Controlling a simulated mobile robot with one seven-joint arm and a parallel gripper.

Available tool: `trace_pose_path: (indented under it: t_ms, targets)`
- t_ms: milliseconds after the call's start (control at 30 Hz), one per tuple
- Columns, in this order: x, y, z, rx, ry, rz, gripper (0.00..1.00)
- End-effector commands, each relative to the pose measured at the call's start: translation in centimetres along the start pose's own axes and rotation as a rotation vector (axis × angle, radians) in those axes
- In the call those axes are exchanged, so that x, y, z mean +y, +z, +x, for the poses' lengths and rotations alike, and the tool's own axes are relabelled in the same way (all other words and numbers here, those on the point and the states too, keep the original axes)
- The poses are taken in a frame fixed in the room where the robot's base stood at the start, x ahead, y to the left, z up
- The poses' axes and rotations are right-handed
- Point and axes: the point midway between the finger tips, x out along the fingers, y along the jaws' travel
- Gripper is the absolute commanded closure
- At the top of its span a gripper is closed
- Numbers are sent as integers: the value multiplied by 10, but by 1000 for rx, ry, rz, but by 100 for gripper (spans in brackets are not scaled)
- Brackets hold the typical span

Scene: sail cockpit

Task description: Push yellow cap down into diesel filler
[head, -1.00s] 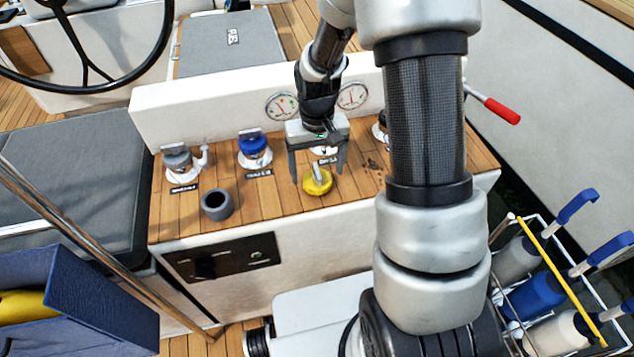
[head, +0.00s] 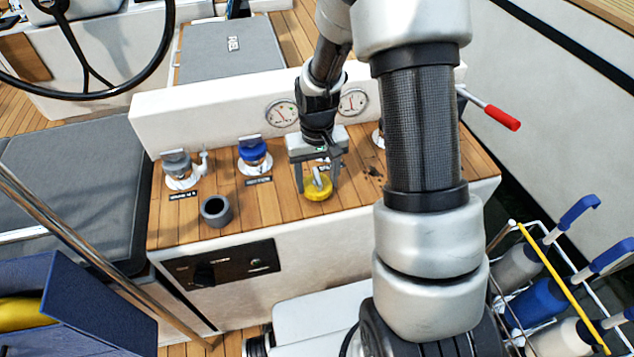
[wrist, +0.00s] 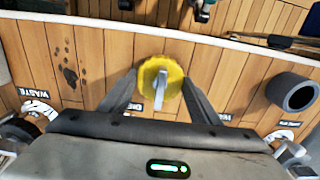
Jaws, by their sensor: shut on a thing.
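The yellow cap (head: 318,189) has a grey upright handle and sits at the front of the teak-topped console. My gripper (head: 318,186) points down and is shut on the cap. In the wrist view, the cap (wrist: 149,72) lies between the two fingertips (wrist: 160,81), one at each side. I cannot tell whether the cap touches the teak. The diesel filler is hidden under my gripper; only part of its label shows beside the fingers.
A blue-capped filler (head: 253,152), a grey-capped filler (head: 177,164) and a grey open cup (head: 216,210) stand to the left on the teak. Gauges (head: 353,102) line the white wall behind. A red-handled lever (head: 502,117) and a bottle rack (head: 560,262) are at right.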

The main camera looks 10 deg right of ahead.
Motion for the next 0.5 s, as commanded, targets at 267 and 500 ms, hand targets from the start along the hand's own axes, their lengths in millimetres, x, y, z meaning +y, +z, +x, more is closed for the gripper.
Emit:
trace_pose_path:
  t_ms: [267, 500]
  targets:
    - [0, -2, -58, 7, 0, -1, 70]
    - [0, -1, -93, 4, 0, 0, 70]
